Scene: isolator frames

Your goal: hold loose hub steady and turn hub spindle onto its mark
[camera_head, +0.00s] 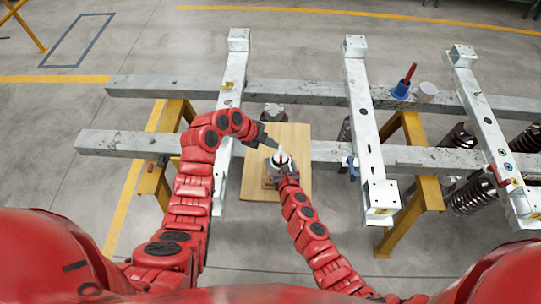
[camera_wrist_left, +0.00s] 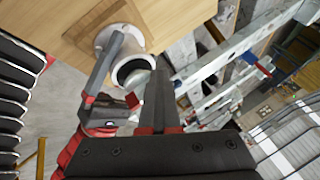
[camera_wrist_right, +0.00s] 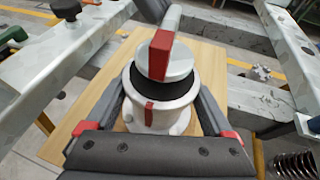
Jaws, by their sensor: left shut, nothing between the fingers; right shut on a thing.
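The hub (camera_head: 283,164) stands upright on a wooden board (camera_head: 253,184). It has a pale flanged body with a red mark (camera_wrist_right: 150,107), a black ring and a pale round spindle cap (camera_wrist_right: 152,68). A grey lever with a red stripe (camera_wrist_right: 161,52) stands on the cap, its stripe a little right of the body mark in the right wrist view. My right gripper (camera_wrist_right: 160,112) is shut around the hub's body, one finger on each side. My left gripper (camera_wrist_left: 158,75) is shut and empty beside the cap; whether it touches the lever I cannot tell.
Grey steel beams (camera_head: 360,110) cross around the board on yellow trestles (camera_head: 415,190). A dark knobbed part (camera_head: 273,112) sits behind the hub. A blue holder with a red handle (camera_head: 402,88) stands on the far beam at right.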

